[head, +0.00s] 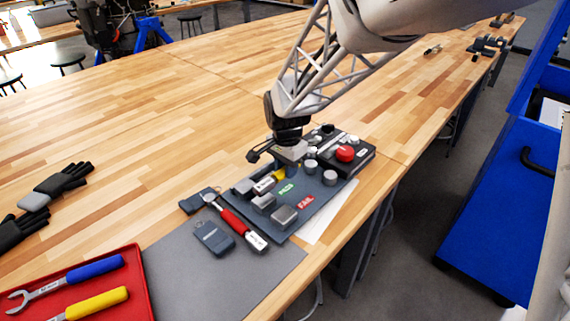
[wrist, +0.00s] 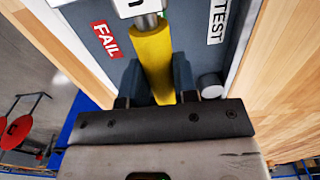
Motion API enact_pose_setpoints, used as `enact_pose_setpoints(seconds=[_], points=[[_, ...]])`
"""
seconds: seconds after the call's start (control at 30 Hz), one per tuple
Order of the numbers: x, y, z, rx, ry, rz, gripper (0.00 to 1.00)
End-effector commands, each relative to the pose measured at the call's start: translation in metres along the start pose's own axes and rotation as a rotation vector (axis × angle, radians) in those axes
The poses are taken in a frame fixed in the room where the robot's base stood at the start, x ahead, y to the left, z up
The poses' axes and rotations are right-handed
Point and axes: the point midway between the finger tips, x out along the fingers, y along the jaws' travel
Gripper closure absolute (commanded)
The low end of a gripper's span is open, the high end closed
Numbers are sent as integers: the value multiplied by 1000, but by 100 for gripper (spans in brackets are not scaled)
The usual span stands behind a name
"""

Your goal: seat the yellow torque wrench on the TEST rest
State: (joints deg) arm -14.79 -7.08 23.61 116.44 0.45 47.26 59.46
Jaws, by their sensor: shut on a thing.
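The yellow torque wrench (head: 279,175) is over the dark board, partly hidden under my gripper (head: 283,163). In the wrist view its yellow handle (wrist: 153,62) runs away between the fingers of my gripper (wrist: 157,82), which is shut on it. A white band and metal shaft show at the top edge. A white TEST label (wrist: 217,22) is on the board right of the handle, and a red FAIL label (wrist: 106,40) is on the left. I cannot tell whether the wrench touches a rest.
The board (head: 325,198) carries grey blocks (head: 284,216) and round knobs (head: 330,177). A black box with a red button (head: 345,153) stands behind. A red-handled wrench (head: 238,225) lies in front. A red tray (head: 137,275) holds blue-handled (head: 95,268) and yellow-handled (head: 97,303) tools.

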Motion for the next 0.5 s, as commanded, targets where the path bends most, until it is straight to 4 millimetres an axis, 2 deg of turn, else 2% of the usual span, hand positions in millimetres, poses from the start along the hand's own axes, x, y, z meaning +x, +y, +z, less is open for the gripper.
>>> enact_pose_setpoints(seconds=[0.33,0.5], points=[[-1,-2,0,0,1,-1,100],[-10,-16,-1,-1,2,-3,100]])
